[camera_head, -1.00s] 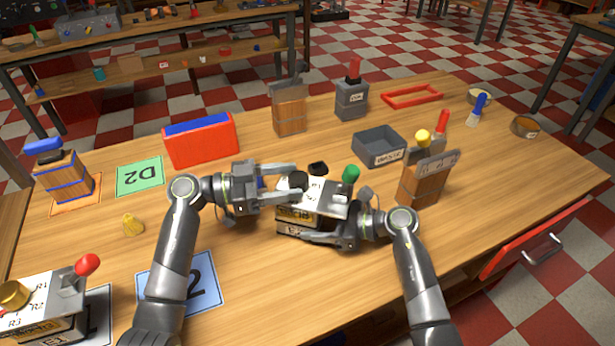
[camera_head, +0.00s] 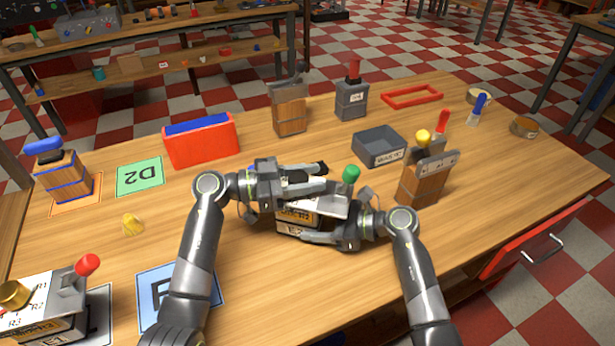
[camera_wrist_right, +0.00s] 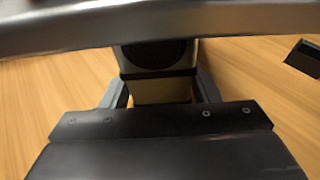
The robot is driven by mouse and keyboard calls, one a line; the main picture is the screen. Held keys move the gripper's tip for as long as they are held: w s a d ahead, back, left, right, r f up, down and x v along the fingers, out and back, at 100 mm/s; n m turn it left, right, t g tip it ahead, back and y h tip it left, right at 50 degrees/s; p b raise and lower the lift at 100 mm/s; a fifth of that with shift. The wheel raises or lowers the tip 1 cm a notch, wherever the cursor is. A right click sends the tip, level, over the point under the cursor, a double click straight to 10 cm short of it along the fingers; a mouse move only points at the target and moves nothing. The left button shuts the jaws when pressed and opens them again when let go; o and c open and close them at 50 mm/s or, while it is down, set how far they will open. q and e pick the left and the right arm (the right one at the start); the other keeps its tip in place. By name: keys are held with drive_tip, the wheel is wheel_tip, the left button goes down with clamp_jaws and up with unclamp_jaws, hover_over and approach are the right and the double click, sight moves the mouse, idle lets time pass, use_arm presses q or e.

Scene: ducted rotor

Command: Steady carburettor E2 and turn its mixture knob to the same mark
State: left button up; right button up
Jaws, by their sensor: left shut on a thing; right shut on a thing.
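Carburettor E2 (camera_head: 297,216) stands near the middle of the table, a boxy unit with a pale top plate, a yellowish label band and a green-tipped lever (camera_head: 350,174). My right gripper (camera_head: 308,236) is shut on its lower body from the right. The right wrist view shows the body (camera_wrist_right: 160,90) between the two fingers. My left gripper (camera_head: 318,188) lies across the top, shut, at the place of the dark mixture knob, which its fingers hide. The marks on the top plate are mostly covered. Another carburettor (camera_head: 45,318), at the lower left, has a gold knob (camera_head: 14,294), marks R1 to R3 and a red lever.
A red box (camera_head: 203,146), a grey tray (camera_head: 378,148) and a wooden block with levers (camera_head: 424,184) stand around. The right front table is clear.

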use_arm(q)
drive_tip(key=shift+s+m+g, duration=0.2)
drive_tip(key=shift+m+g, duration=1.3)
drive_tip(key=shift+g, duration=0.8)
drive_tip(key=o, duration=1)
drive_tip(key=a, duration=0.4)
drive_tip(key=w+a, duration=0.1)
drive_tip(key=a, duration=0.7)
drive_tip(key=shift+w, duration=0.15)
use_arm(e)
drive_tip(key=o, duration=1)
drive_tip(key=shift+c, duration=0.2)
